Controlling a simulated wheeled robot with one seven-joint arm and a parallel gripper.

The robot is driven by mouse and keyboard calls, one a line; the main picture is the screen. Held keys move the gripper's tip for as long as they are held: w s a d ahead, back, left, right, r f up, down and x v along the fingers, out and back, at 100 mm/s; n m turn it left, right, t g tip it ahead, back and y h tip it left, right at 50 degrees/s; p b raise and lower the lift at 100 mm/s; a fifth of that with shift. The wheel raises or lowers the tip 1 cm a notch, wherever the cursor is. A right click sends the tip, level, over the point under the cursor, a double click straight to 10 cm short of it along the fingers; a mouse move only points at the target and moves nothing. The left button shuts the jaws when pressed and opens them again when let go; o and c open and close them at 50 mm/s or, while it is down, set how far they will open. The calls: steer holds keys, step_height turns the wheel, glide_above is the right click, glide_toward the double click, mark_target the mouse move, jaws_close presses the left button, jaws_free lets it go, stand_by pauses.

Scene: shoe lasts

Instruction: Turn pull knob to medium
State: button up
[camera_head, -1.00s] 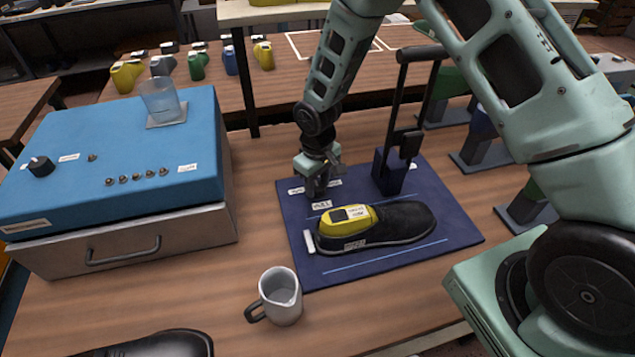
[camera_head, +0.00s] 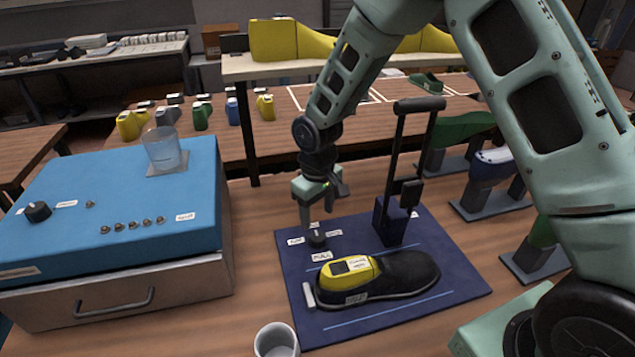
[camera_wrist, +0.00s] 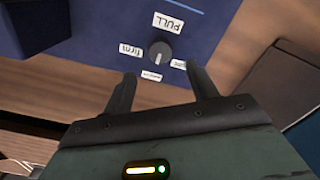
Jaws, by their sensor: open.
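The dark round pull knob (camera_head: 317,238) stands on the blue board (camera_head: 445,285), left of the black lever post. In the wrist view the knob (camera_wrist: 160,53) lies just beyond and between my fingertips, with the PULL label above it. A label reading "firm" is on its left, and small labels at the lower middle and right are too small to read surely. A pale mark on the knob seems to face the lower middle label. My gripper (camera_head: 316,215), also in the wrist view (camera_wrist: 162,82), is open and empty above the knob, not around it.
A shoe with a yellow last (camera_head: 352,272) lies on the board in front of the knob. The black lever (camera_head: 398,165) stands right of my gripper. A mug (camera_head: 276,340) is in front; a blue-topped box (camera_head: 110,215) with another knob is left.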

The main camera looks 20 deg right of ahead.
step_height(320, 180, up, 10)
steer(key=b, duration=0.1)
stand_by(0.5)
